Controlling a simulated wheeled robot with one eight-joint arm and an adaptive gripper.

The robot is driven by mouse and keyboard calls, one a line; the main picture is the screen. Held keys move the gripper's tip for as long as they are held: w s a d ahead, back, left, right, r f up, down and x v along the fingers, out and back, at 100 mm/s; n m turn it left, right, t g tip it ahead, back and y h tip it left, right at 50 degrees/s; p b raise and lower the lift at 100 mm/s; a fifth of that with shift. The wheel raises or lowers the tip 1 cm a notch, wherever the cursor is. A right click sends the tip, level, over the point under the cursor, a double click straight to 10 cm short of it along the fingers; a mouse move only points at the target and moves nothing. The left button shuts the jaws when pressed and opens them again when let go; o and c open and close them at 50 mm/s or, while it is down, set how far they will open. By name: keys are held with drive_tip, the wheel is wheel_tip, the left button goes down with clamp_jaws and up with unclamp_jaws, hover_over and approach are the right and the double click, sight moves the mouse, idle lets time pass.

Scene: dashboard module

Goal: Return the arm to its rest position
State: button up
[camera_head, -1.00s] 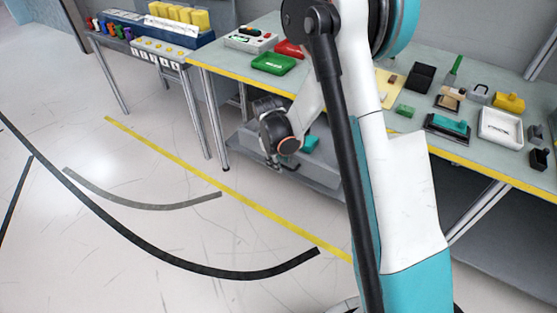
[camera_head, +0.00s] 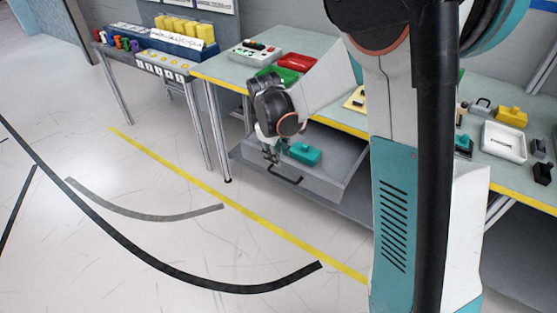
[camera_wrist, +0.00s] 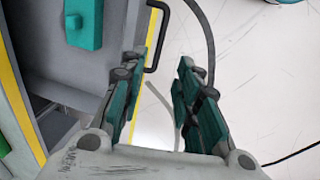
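My gripper (camera_head: 268,152) hangs pointing down just above the front of a pulled-out grey drawer (camera_head: 335,180) under the workbench. In the wrist view my gripper (camera_wrist: 165,70) shows its two teal-padded fingers apart, with only floor between them. The drawer's dark handle (camera_head: 285,175) is just below the gripper; it also shows in the wrist view (camera_wrist: 160,35), beyond the fingertips and apart from them. A teal block (camera_head: 304,153) lies in the drawer, and it shows at upper left in the wrist view (camera_wrist: 88,22).
The workbench (camera_head: 222,68) has a yellow front edge and holds a red tray (camera_head: 297,62), a white tray (camera_head: 503,142) and a yellow block (camera_head: 511,116). A side table at left carries a blue rack (camera_head: 170,42). The floor in front is open.

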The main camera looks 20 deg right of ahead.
drive_tip(key=shift+r, duration=0.3)
drive_tip(key=s+r+m+t+y, duration=0.1)
drive_tip(key=s+r+m+t, duration=0.2)
drive_tip(key=s+r, duration=0.9)
drive_tip(key=s+r+m+t, duration=0.2)
drive_tip(key=s+r+m, duration=0.1)
drive_tip(key=s, duration=0.9)
drive_tip(key=shift+s+a+r+m+t+y, duration=0.15)
drive_tip(key=shift+s+a+m+t+y, duration=0.25)
drive_tip(key=shift+m, duration=0.4)
